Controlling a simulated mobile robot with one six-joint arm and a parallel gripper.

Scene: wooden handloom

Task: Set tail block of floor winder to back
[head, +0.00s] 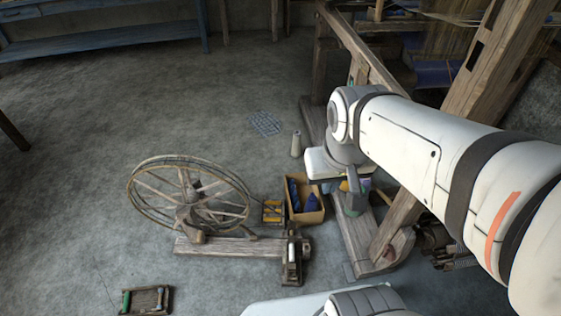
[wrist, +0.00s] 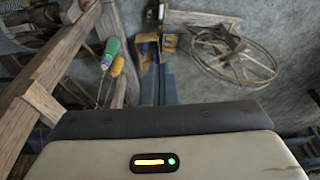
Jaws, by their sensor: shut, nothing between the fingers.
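The floor winder (head: 228,247) stands on the grey floor at the lower left of the head view. Its large spoked wooden wheel (head: 188,200) is upright at the left, and a small upright block (head: 291,262) stands at the right end of its base beam; I cannot tell its exact setting. In the wrist view the winder's wheel (wrist: 235,55) shows at the upper right, and the block is not clear. My gripper (head: 355,203) is shut and empty, pointing down, to the right of the winder and apart from it. Its closed fingers (wrist: 159,84) show in the wrist view.
A cardboard box (head: 304,203) with dark blue cones stands between winder and gripper. The wooden loom frame (head: 380,225) is close on the right. A pale cone (head: 296,144) and a small tray (head: 146,300) are on the floor. Floor left of the wheel is clear.

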